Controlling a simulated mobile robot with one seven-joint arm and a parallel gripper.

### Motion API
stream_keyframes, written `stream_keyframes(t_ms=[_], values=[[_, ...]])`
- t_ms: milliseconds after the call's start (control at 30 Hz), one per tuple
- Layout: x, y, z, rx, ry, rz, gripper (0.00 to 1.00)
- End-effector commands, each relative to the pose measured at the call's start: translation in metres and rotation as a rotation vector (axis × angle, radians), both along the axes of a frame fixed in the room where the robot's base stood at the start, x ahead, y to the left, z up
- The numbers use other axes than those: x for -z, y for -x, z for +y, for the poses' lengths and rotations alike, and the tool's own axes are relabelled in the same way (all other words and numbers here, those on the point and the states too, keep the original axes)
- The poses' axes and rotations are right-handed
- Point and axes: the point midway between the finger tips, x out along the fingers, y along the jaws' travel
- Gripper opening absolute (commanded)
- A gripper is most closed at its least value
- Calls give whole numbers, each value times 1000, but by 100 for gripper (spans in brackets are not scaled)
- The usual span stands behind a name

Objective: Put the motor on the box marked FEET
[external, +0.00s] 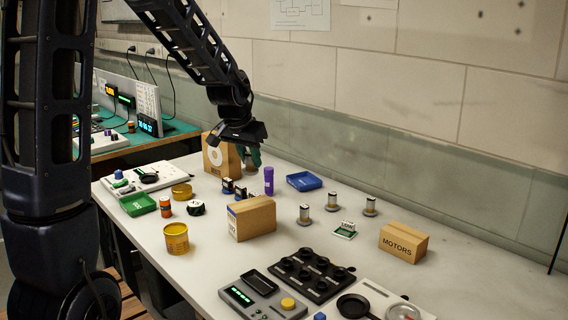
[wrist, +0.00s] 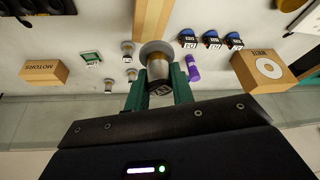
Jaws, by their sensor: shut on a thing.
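My gripper (wrist: 159,88) has green fingers and is shut on a motor (wrist: 157,62), a silver cylinder with a wide round flange. In the external view my gripper (external: 251,157) is above the back of the bench, beside a tan box with a white ring (external: 222,156); the held motor is hard to make out there. A second tan box (external: 252,219) stands mid-bench with a small label. A third box (external: 403,243) reads MOTORS. I cannot read FEET on any box.
Several similar motors (external: 304,214) stand right of the middle box. A purple cylinder (external: 268,181), small dark servos (external: 240,192) and a blue tray (external: 304,181) lie near my gripper. A yellow tub (external: 176,238) is at the front left. The right back of the bench is clear.

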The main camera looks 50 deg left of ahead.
Motion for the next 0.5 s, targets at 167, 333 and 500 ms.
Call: stream_keyframes(t_ms=[167, 333, 500], values=[[32, 0, 0, 0, 1, 3, 0], [42, 0, 0, 0, 0, 0, 0], [56, 0, 0, 0, 2, 3, 0]])
